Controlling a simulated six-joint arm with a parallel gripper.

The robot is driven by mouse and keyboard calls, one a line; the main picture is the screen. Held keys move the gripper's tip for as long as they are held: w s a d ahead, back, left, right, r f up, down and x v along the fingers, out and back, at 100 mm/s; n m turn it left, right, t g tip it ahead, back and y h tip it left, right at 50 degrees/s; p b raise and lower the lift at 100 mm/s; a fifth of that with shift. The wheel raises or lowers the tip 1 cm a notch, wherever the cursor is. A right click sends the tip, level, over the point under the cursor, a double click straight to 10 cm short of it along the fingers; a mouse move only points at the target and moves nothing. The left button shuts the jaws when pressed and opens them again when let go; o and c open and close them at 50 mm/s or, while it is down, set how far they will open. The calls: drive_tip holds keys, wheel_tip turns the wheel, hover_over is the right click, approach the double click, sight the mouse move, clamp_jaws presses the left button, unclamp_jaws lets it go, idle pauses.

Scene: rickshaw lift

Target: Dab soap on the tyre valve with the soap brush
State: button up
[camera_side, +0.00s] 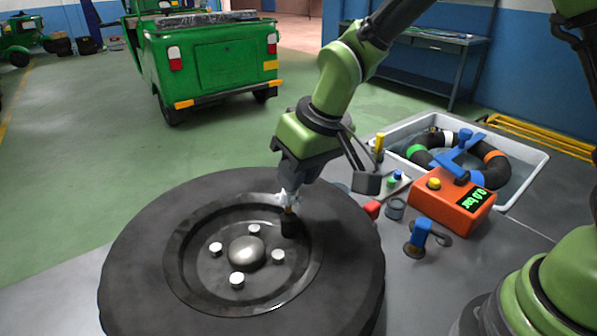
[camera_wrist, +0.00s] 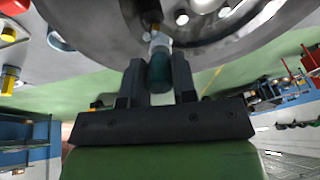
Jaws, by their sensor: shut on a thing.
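The large black tyre (camera_side: 140,255) lies flat with its dark wheel rim facing up; part of it also shows at the top of the wrist view (camera_wrist: 95,20). My gripper (camera_wrist: 160,80) is shut on the soap brush (camera_wrist: 160,68), which shows a teal handle and a pale collar between the fingers. In the side view, my gripper (camera_side: 289,187) points down over the rim's inner edge. The pale part of the brush is just below it, above a small dark upright piece (camera_side: 289,226). I cannot tell whether that piece is valve or bristles, nor whether they touch.
Right of the tyre are an orange gauge box (camera_side: 452,203) reading 0.0 bar, a blue-topped tool (camera_side: 419,235), a small grey cup (camera_side: 395,209) and a white tub (camera_side: 530,160) with a black inner tube (camera_side: 490,187). A green rickshaw (camera_side: 215,65) stands behind.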

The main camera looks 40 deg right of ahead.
drive_tip(key=shift+r, duration=3.4)
